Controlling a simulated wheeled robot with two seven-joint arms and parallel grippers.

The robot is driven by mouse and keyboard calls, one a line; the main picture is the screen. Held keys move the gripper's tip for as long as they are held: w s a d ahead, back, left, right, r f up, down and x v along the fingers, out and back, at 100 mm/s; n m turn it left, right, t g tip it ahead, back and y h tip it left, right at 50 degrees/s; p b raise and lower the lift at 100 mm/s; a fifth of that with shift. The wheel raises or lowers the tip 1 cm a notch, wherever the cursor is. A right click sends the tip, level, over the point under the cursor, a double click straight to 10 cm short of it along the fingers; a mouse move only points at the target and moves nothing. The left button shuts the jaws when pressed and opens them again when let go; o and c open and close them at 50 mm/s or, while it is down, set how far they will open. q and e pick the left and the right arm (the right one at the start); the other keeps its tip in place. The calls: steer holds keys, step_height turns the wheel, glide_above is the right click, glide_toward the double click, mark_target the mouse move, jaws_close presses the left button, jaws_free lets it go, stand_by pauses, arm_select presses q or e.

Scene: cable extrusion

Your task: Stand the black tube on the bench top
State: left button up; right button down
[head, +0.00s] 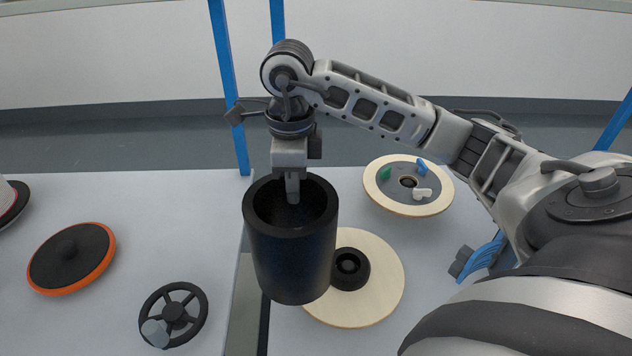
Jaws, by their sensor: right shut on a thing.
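The black tube (292,255) is a thick-walled, open-topped cylinder near the middle of the head view. It is close to upright, tilted slightly. My right gripper (292,192) comes down over it from above, with its fingers at the tube's opening, and is shut on the tube. The fingertips are partly hidden inside the opening. The tube's lower end overlaps the gap between the bench parts and a wooden disc; I cannot tell whether it touches anything below. The bench top (130,215) is light grey. My left gripper is not in view.
A wooden disc (385,290) with a black hub (350,269) lies right of the tube. Another disc (408,185) behind it carries small green, blue and white parts. An orange-rimmed black disc (72,258) and a black handwheel (173,314) lie left. Bare bench shows between them.

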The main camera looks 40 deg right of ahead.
steer(key=d+m+b, duration=0.1)
steer(key=d+m, duration=0.3)
steer(key=m, duration=0.6)
steer(key=s+d+m+b, duration=0.1)
steer(key=d+m, duration=0.3)
steer(key=m, duration=0.7)
steer(key=d+m+b, duration=0.1)
steer(key=d+m, duration=0.2)
steer(key=m, duration=0.7)
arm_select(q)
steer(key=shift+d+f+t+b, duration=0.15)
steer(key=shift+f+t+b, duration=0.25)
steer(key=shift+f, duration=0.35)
arm_select(e)
steer(key=w+d+f, duration=0.7)
steer(key=w+f, duration=0.5)
steer(key=f, duration=0.1)
steer(key=shift+d, duration=0.1)
steer(key=c, duration=1.4)
jaws_free()
steer(key=shift+f, duration=0.1)
